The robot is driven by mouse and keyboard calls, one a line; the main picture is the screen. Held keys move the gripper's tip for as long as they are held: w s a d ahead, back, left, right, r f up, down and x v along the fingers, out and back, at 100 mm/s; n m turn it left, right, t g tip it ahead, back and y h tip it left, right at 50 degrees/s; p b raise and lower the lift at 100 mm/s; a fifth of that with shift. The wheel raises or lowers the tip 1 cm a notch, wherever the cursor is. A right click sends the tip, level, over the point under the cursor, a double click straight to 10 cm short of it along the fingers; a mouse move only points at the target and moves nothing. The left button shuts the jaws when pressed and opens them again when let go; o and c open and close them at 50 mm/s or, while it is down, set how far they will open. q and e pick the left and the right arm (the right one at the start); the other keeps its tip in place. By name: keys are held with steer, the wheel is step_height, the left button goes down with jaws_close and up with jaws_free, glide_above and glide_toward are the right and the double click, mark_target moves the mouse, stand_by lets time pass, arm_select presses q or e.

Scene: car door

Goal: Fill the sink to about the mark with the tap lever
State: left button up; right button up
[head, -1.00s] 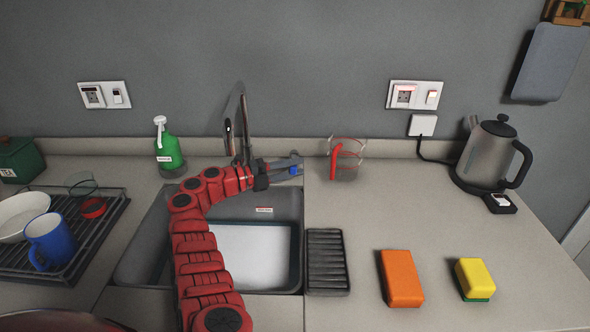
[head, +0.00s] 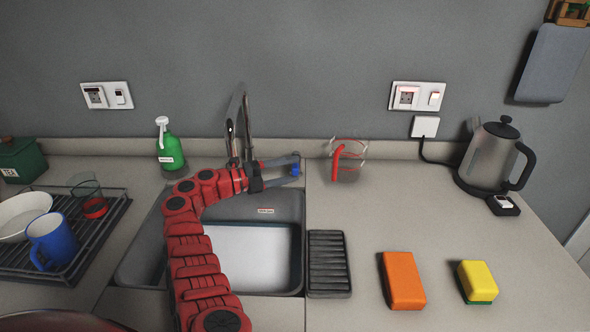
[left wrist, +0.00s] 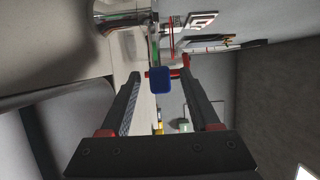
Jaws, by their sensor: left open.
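The sink (head: 160,262) is a grey basin set in the counter, with a pale surface in its lower part. I cannot tell whether that is water or the floor of the basin. A small white label with red print (head: 265,210) is on the back wall of the sink. The tap (head: 232,135) rises behind it. A small blue piece (head: 295,169), seemingly the lever's end, is at the tap's right. My left gripper (head: 297,168) is open, its fingers either side of the blue piece. In the left wrist view the blue piece (left wrist: 162,80) lies between the fingers. My right gripper is not in view.
A red-handled clear jug (head: 345,160) stands just right of the gripper. A green spray bottle (head: 168,148), dish rack (head: 95,240) and blue mug (head: 50,242) are left. A ribbed drainer (head: 328,262), orange block (head: 402,280), yellow sponge (head: 477,280) and kettle (head: 488,158) are right.

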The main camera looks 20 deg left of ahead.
arm_select(q)
steer(key=b+v, duration=0.1)
steer(key=v, duration=1.4)
steer(key=shift+s+a+b, duration=0.2)
steer(key=shift+b, duration=0.2)
